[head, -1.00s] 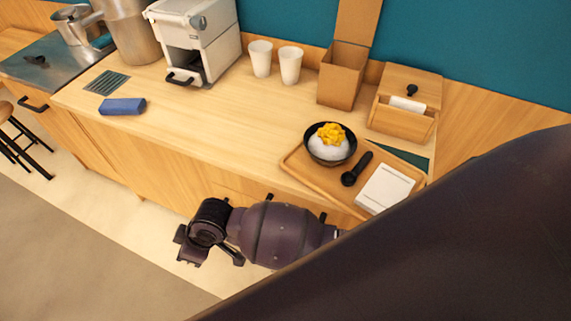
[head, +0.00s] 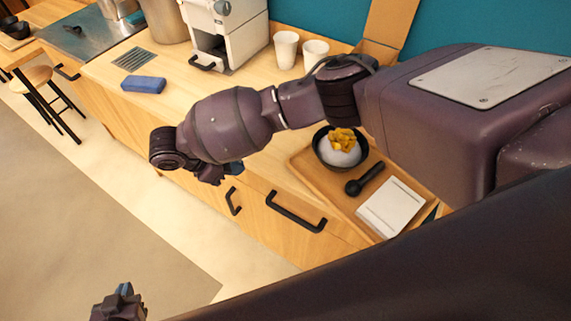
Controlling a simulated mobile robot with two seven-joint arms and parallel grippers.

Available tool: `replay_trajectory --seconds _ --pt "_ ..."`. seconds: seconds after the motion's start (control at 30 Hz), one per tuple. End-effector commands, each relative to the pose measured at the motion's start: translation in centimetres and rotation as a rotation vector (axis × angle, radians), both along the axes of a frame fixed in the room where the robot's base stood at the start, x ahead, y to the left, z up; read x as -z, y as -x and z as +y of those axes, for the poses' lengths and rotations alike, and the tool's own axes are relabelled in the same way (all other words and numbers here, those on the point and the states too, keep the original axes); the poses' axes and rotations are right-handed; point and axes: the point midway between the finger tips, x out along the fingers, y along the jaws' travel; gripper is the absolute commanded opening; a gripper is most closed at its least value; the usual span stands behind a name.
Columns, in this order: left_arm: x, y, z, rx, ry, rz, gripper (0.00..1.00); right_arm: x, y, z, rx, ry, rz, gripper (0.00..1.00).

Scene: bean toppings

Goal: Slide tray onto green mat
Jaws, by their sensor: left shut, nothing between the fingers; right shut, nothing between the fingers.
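The wooden tray (head: 305,165) lies on the counter at the right, near its front edge. It holds a black bowl (head: 324,152) of white food with a yellow topping, a black spoon (head: 365,180) and a white square item (head: 391,207). The green mat is mostly hidden by the tray and my arm; a dark sliver at the tray's right corner may be part of it. My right gripper (head: 232,168) is shut and empty by the counter's front edge, left of the tray and apart from it. My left gripper (head: 124,291) is shut and empty, low at the bottom left, far from the tray.
A blue block (head: 144,85) and a dark grate (head: 132,58) are on the left of the counter. A white machine (head: 228,35), two white cups (head: 286,50) and a cardboard box (head: 390,25) stand behind. Black drawer handles (head: 296,212) stick out below the tray.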

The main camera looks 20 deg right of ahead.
Motion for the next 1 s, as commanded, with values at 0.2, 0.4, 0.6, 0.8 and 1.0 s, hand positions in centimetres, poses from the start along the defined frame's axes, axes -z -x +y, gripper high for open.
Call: replay_trajectory --seconds 0.2,0.4,0.6,0.8,1.0 --pt "0.0 0.2 0.0 -0.001 -0.001 0.003 0.0 0.3 -0.4 -1.2 0.001 0.03 -0.003 0.0" --pt "-0.3 0.2 0.1 -0.001 -0.001 0.003 0.0 2.5 -0.4 -3.4 0.002 0.029 -0.003 0.0" --pt "-0.4 0.2 0.1 -0.001 -0.001 0.004 0.0 5.0 -0.4 -5.9 0.002 0.028 -0.004 0.0" --pt "-0.8 0.3 0.1 -0.002 0.0 0.006 0.0 6.5 -0.6 -8.6 0.001 0.028 -0.006 0.0" --pt "-1.1 0.4 0.1 -0.002 0.0 0.009 0.0 6.5 -0.5 -10.6 -0.001 0.025 -0.004 0.0"
